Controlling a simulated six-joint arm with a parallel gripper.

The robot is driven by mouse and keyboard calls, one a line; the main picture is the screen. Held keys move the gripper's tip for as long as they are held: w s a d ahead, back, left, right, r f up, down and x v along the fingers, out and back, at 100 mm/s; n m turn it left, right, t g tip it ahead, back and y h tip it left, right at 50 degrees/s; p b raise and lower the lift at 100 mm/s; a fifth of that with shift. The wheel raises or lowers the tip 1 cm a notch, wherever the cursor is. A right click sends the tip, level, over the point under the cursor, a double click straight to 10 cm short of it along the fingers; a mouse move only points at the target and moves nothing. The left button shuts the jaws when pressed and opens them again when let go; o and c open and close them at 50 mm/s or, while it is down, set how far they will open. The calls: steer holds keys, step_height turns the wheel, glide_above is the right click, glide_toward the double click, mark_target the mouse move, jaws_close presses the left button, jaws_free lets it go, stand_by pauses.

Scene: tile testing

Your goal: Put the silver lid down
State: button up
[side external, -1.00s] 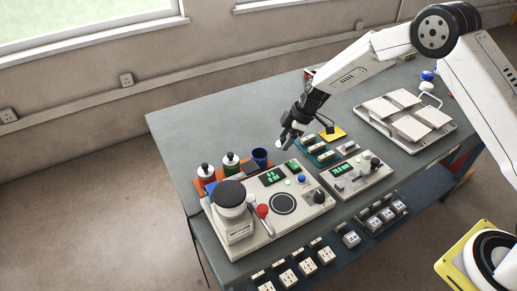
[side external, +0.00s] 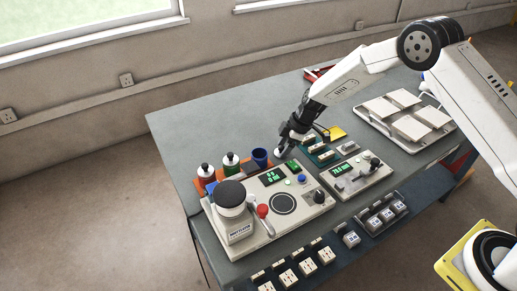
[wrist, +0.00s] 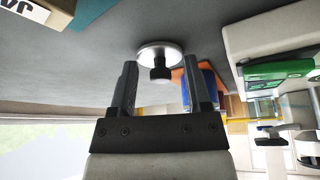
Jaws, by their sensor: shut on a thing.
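The silver lid (wrist: 160,50) is a round metal disc with a black knob (wrist: 160,72), seen between my fingertips in the wrist view. In the side view my gripper (side external: 284,147) points down behind the testing machine (side external: 272,240), right of the blue cup (side external: 260,157). The lid shows there as a small pale shape (side external: 278,153) at the fingertips. I cannot tell exactly whether it touches the table.
Two bottles (side external: 231,163) and the blue cup stand left of my gripper, on an orange holder. A green rack with pale blocks (side external: 318,150) is close on the right. A tray of tiles (side external: 451,128) lies further right. The table's back left (side external: 205,125) is clear.

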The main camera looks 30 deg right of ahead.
steer(key=shift+f, duration=0.15)
steer(key=o, duration=1.2)
steer(key=shift+o, duration=0.2)
steer(key=shift+r, duration=0.2)
steer(key=v, duration=1.2)
steer(key=s+d+r+m+h, duration=0.1)
steer(key=s+m, duration=0.5)
steer(key=s, duration=0.6)
steer(key=s+d+r+m+h, duration=0.1)
steer(key=s+m, duration=0.5)
steer(key=s, duration=0.7)
steer(key=shift+s+d+r+m+h, duration=0.2)
steer(key=shift+r+m+h, duration=0.3)
steer(key=shift+h, duration=0.7)
steer(key=shift+r, duration=0.1)
